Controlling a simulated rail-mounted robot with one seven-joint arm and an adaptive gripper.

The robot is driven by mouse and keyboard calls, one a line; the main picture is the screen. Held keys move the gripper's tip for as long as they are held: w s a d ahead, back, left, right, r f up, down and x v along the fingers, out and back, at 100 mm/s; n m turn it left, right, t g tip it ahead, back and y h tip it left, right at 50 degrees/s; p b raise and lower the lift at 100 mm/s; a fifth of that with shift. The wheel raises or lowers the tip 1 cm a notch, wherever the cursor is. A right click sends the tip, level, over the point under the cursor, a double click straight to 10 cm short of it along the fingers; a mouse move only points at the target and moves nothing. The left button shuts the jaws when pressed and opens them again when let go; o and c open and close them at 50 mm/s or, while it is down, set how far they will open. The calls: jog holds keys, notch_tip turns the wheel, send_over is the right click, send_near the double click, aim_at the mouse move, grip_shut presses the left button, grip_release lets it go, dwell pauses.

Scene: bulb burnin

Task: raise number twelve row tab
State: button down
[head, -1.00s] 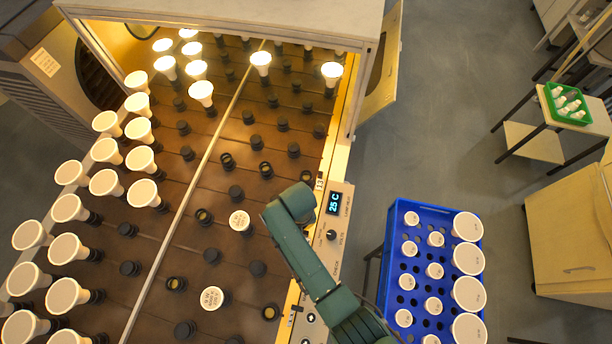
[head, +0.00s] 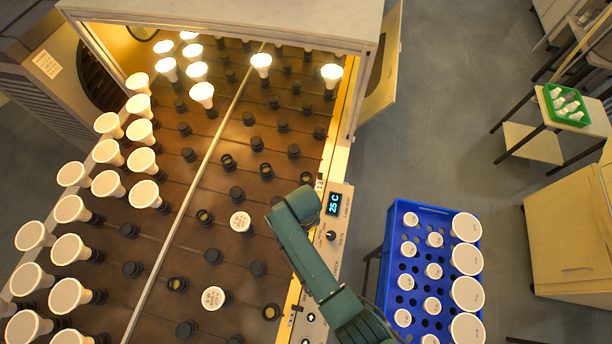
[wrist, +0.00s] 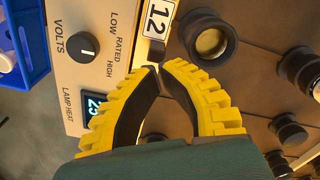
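The number 12 label (wrist: 158,18) is a white plate on the edge of the control panel, at the top of the wrist view. A small dark tab (wrist: 156,50) shows just below the label, right at my fingertips. My gripper (wrist: 161,66) has yellow ribbed fingers with dark pads, and its tips are drawn together next to the tab. Whether the tips touch the tab cannot be told.
An empty dark socket (wrist: 208,40) lies right of the fingertips. The volts knob (wrist: 85,46) and lit display (head: 334,203) are on the panel. Lamps stand across the brown board (head: 205,275). A blue crate (head: 385,280) of bulbs stands right of the panel.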

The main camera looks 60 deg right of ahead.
jog(key=shift+s+d+r+p, duration=0.2)
jog(key=shift+s+r+p, duration=0.4)
jog(key=shift+p, duration=0.7)
dwell(1.1)
jog(key=shift+s+d+r+p, duration=0.15)
jog(key=shift+s+r+p, duration=0.1)
jog(key=shift+s+p, duration=0.3)
jog(key=shift+s+d+r+p, duration=0.2)
jog(key=shift+s+p, duration=0.1)
jog(key=shift+p, duration=0.35)
dwell(1.3)
notch_tip(320, 180, up, 8)
jog(key=w+p, duration=0.1)
jog(key=p, duration=0.6)
jog(key=shift+a, duration=0.25)
dwell(0.4)
jog(key=shift+w, duration=0.1)
dwell(0.4)
